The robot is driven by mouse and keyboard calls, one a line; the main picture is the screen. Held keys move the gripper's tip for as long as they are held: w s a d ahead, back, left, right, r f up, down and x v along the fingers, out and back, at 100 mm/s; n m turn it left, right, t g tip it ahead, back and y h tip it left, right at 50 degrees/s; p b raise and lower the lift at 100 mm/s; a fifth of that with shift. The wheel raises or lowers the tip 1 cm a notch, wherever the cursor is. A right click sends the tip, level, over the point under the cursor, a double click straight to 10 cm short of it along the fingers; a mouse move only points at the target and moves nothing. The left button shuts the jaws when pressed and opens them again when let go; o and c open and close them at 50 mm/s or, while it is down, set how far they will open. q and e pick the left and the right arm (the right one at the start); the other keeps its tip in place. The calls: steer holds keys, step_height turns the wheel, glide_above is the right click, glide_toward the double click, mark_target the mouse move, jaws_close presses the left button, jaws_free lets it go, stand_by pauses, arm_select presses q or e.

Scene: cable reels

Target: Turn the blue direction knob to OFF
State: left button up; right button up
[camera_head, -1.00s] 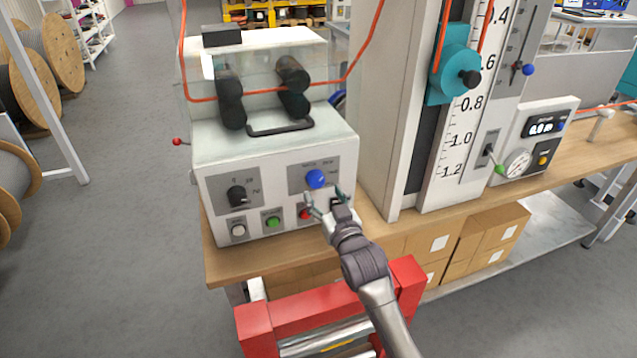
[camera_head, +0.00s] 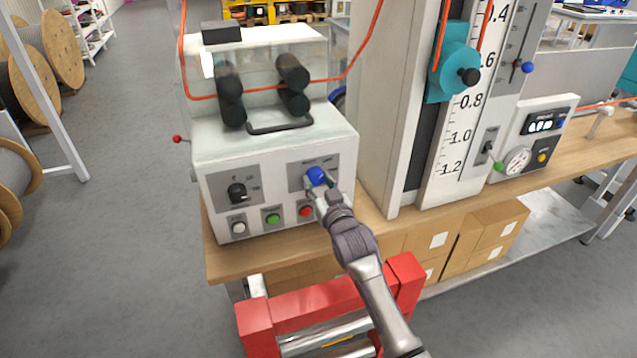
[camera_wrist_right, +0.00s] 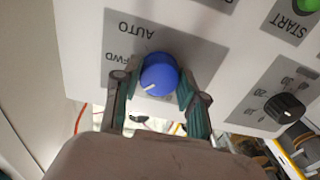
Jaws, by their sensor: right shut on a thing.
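The blue direction knob (camera_head: 316,176) sits on a grey plate at the upper right of the white control box's front. In the right wrist view the blue knob (camera_wrist_right: 159,74) shows a white pointer mark near its lower left edge. The words AUTO and FWD are readable on its plate (camera_wrist_right: 135,40), upside down; OFF cannot be read. My right gripper (camera_head: 319,188) is at the knob. In the right wrist view its two fingers (camera_wrist_right: 156,90) are shut on the knob's sides. My left gripper is not in view.
A black knob (camera_head: 237,192) is left of the blue one. A tall scale column (camera_head: 455,130) stands close on the right. A red frame (camera_head: 310,307) stands in front of the bench.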

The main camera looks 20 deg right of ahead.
steer(key=shift+m+p, duration=0.35)
steer(key=shift+m, duration=0.05)
steer(key=shift+c, duration=0.2)
steer(key=o, duration=1.1)
steer(key=shift+o, duration=0.2)
steer(key=s, duration=1.2)
steer(key=shift+d, duration=0.2)
